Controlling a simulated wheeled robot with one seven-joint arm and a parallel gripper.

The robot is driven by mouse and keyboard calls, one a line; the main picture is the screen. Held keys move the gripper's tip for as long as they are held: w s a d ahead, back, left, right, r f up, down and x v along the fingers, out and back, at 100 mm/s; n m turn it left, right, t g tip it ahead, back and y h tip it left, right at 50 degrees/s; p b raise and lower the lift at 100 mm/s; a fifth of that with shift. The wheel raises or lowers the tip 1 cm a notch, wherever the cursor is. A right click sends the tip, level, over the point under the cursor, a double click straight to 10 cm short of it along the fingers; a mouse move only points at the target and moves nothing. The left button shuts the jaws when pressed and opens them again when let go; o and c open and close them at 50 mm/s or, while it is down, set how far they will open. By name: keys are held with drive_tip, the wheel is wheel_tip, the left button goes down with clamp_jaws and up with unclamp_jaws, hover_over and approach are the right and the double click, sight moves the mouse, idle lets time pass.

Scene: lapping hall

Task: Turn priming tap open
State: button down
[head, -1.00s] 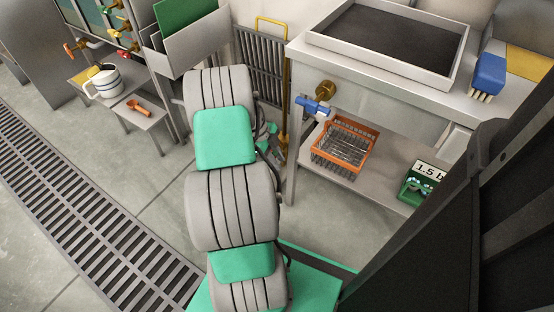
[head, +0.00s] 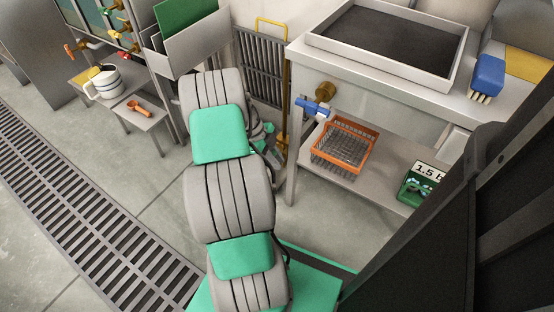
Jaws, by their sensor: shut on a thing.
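Several taps show, and none carries a label I can read, so I cannot tell which is the priming tap. A brass tap with a blue handle (head: 312,107) sticks out from the front of the steel bench. My arm runs up the middle of the view. Its far end bends away behind the upper links, where only small grey and teal parts show. My gripper's fingers and whatever is between them are hidden.
The steel bench (head: 392,86) carries a dark-bottomed tray (head: 462,62) and a blue brush (head: 489,72). An orange wire basket (head: 343,147) and a green box (head: 408,190) are on its lower shelf. A white jug (head: 105,84) stands at left. The floor beside the drain grating (head: 95,235) is clear.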

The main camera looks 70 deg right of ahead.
drive_tip(key=shift+w+r+g+p, duration=0.1)
drive_tip(key=shift+r+g+p, duration=0.15)
drive_tip(key=shift+g+p, duration=0.55)
drive_tip(key=shift+r+g+p, duration=0.25)
drive_tip(key=shift+g+p, duration=0.15)
drive_tip(key=shift+g, duration=1)
drive_tip(key=c, duration=1.3)
unclamp_jaws()
drive_tip(key=shift+c, duration=0.2)
